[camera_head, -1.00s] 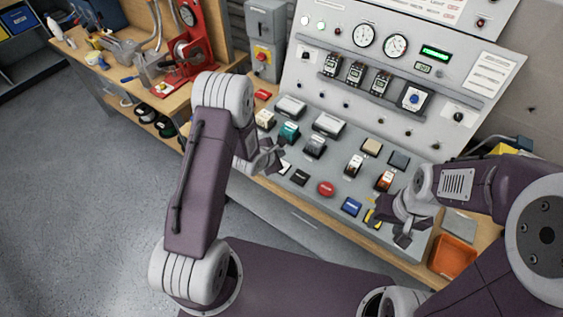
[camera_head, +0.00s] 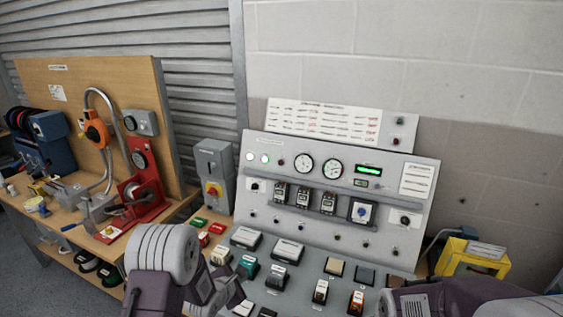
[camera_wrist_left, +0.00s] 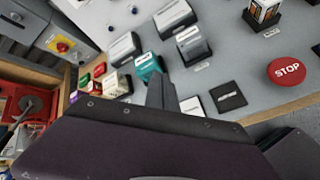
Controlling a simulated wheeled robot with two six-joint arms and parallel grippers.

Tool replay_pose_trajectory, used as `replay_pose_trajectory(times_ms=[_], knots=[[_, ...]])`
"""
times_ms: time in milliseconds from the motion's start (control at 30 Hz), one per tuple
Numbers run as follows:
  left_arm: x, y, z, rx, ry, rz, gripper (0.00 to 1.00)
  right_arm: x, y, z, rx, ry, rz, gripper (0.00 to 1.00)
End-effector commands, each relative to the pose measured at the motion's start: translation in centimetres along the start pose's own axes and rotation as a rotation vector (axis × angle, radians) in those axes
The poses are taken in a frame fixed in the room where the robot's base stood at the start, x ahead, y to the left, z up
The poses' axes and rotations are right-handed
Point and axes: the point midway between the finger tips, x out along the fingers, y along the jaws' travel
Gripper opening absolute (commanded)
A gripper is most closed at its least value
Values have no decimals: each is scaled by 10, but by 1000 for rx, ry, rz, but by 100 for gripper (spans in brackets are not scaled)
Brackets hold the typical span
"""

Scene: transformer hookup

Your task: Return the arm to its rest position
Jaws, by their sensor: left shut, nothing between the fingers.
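My left arm comes in at the bottom left of the head view. My left gripper (camera_head: 238,278) shows in part at the bottom edge, over the sloped control panel (camera_head: 262,217). In the left wrist view the gripper's dark finger (camera_wrist_left: 161,92) points at the panel, close to a teal block (camera_wrist_left: 148,67). The jaws are shut and hold nothing. My right arm shows only as a purple and grey link in the bottom right corner of the head view, and its gripper is out of the frame.
The panel carries gauges (camera_head: 303,167), switches and several blocks. A red STOP button (camera_wrist_left: 287,71) shows in the left wrist view. A grey box with a red-yellow switch (camera_head: 213,188) stands left of the panel. A workbench (camera_head: 70,237) holds tools, and a yellow box (camera_head: 455,262) stands right.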

Motion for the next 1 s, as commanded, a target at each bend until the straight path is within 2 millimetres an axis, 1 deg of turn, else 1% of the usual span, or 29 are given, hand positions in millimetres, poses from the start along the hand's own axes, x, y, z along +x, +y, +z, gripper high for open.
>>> replay_pose_trajectory(times_ms=[33, 67, 100, 167, 200, 233, 267, 300, 367, 433, 467, 500, 600, 633, 700, 800, 900, 1000], knots=[[-12, 23, 21, 13, -38, 56, 0, 6, 0, 1, 0, 0, 0, 50], [-23, 35, 31, 17, -45, 80, 0, 8, 0, 1, 0, 0, 0, 50], [-38, 46, 39, 44, -36, 97, 0, 11, 0, 1, 0, 0, 0, 50], [-61, 52, 42, 160, 10, 96, 0, 14, 0, 2, 0, 0, 0, 50], [-78, 51, 40, 276, 53, 76, 0, 16, 0, 2, 0, 0, 0, 50], [-90, 47, 36, 371, 87, 50, 0, 18, 0, 2, 0, 0, 0, 50], [-101, 42, 31, 467, 118, 17, 0, 18, 0, 2, 0, 0, 0, 50], [-115, 33, 23, 596, 153, -38, 0, 20, 0, 2, 0, 0, 0, 50], [-135, 14, 10, 798, 189, -144, 0, 21, 0, 2, 0, 0, 0, 50], [-159, -13, -8, 1042, 195, -300, 0, 22, 0, 2, 0, 0, 0, 50], [-169, -26, -16, 1147, 183, -376, 0, 22, 0, 2, 0, 0, 0, 50], [-181, -44, -26, 1279, 152, -482, 0, 21, 0, 2, 0, 0, 0, 50], [-208, -86, -48, 1557, 12, -728, 0, 21, 0, 2, 0, 0, 0, 50], [-214, -95, -52, 1624, -37, -783, 0, 21, 0, 2, 0, 0, 0, 50], [-225, -108, -57, 1756, -139, -868, 0, 20, 0, 2, 0, 0, 0, 50], [-232, -114, -60, 1881, -232, -918, 0, 20, 0, 2, 0, 0, 0, 50], [-232, -115, -60, 1930, -260, -921, 0, 21, 0, 2, 0, 0, 0, 50], [-232, -114, -60, 1934, -261, -920, 0, 21, 0, 2, 0, 0, 0, 50]])
